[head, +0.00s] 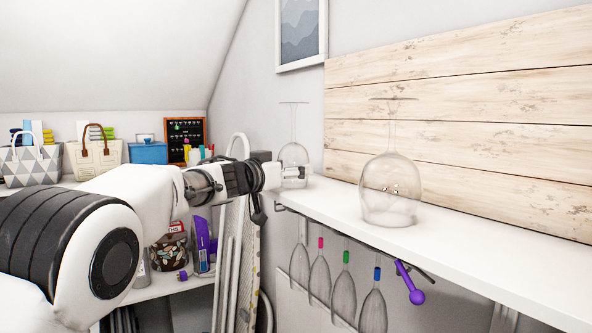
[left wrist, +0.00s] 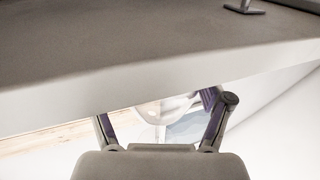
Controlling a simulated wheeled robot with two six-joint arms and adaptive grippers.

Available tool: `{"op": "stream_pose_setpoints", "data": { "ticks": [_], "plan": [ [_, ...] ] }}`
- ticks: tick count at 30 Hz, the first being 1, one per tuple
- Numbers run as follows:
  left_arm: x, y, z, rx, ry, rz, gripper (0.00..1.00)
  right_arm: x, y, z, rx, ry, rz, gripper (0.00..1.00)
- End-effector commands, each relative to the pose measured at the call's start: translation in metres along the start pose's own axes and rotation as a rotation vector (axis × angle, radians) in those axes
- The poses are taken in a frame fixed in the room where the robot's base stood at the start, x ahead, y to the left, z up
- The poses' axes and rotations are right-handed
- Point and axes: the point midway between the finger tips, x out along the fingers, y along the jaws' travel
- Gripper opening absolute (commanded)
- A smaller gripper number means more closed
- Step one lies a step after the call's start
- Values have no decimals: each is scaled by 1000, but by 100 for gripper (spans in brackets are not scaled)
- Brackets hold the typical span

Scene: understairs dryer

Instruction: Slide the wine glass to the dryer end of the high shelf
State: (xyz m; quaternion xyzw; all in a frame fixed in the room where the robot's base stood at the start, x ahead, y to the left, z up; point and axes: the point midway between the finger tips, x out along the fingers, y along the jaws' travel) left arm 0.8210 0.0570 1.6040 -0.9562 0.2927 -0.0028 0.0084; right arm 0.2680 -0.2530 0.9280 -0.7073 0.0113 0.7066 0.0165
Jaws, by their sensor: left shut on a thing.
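A clear wine glass (head: 294,118) stands upside down at the far left end of the white high shelf (head: 470,246), its foot up. My left gripper (head: 291,173) reaches in from the left and is shut on this glass's bowl. In the left wrist view, the clear bowl (left wrist: 172,110) shows between the two fingers of my left gripper (left wrist: 166,112). A second, larger-looking clear wine glass (head: 390,185) stands upside down nearer on the same shelf, apart from the gripper. The dryer is not clearly visible. My right gripper is not in view.
A wood plank panel (head: 450,110) backs the shelf. Several glasses (head: 345,298) and a purple utensil (head: 410,285) hang below its front edge. Bags (head: 95,155) and a blue box (head: 148,152) stand on a far-left surface. The shelf right of the nearer glass is bare.

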Motion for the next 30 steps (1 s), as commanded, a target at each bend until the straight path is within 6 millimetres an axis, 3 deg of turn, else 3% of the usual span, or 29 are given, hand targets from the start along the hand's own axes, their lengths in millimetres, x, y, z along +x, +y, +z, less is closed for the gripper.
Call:
{"op": "stream_pose_setpoints", "data": {
  "ticks": [14,30],
  "plan": [
    [3,-10,2,-1,-2,-1,39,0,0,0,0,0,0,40],
    [16,-45,2,-1,0,1,39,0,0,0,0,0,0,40]
  ]
}}
